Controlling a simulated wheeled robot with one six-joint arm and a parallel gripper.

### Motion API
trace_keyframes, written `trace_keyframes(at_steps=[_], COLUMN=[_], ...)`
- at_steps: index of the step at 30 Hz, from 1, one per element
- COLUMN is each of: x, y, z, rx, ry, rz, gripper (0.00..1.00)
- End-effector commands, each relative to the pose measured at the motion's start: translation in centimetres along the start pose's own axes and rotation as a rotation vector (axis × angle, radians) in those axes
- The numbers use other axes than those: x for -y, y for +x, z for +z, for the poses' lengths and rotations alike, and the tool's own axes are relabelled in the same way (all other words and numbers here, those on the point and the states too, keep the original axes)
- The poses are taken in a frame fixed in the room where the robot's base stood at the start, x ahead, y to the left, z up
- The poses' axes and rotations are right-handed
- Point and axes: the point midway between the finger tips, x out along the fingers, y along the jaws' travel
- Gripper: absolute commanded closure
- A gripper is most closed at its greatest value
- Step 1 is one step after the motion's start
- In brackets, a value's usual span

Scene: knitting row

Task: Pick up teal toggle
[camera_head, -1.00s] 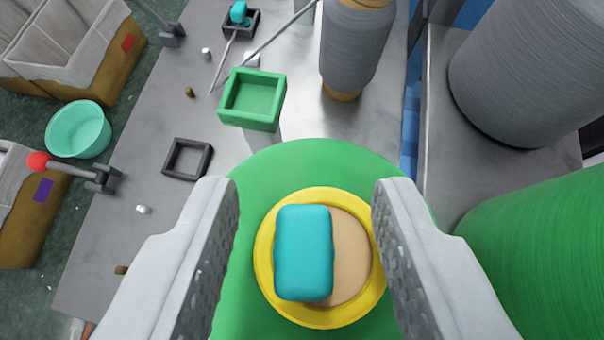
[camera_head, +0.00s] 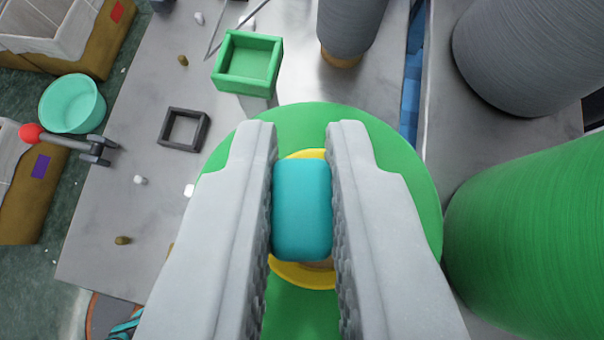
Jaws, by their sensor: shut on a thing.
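The teal toggle (camera_head: 302,210) is a rounded block in the lower middle of the view. My gripper (camera_head: 302,195) is shut on it, with one grey finger against its left side and the other against its right side. Beneath the toggle a yellow ring (camera_head: 302,276) shows in part, on top of a green round spool (camera_head: 400,160). Whether the toggle still touches the surface under it cannot be told. The fingers hide much of the ring and the spool's top.
A green square tray (camera_head: 247,85) stands just beyond the spool. A dark square frame (camera_head: 202,131) lies on the grey table to the left. Large grey (camera_head: 520,60) and green (camera_head: 530,240) yarn cones stand at the right. A red-knobbed lever (camera_head: 32,133) and mint bowl (camera_head: 72,104) are far left.

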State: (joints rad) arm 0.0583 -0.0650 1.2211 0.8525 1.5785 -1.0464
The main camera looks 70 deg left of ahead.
Motion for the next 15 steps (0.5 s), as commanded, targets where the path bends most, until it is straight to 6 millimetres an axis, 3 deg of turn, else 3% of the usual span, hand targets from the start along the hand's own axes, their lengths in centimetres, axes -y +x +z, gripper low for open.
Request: trace_keyframes(at_steps=[10,15], x=[-0.1,0.0], y=[-1.9,-3.3], z=[-2.6,-1.4], rx=[-0.001,0.0], ry=[-0.001,0.001], rz=[0.001,0.002], gripper=[0.99,0.99])
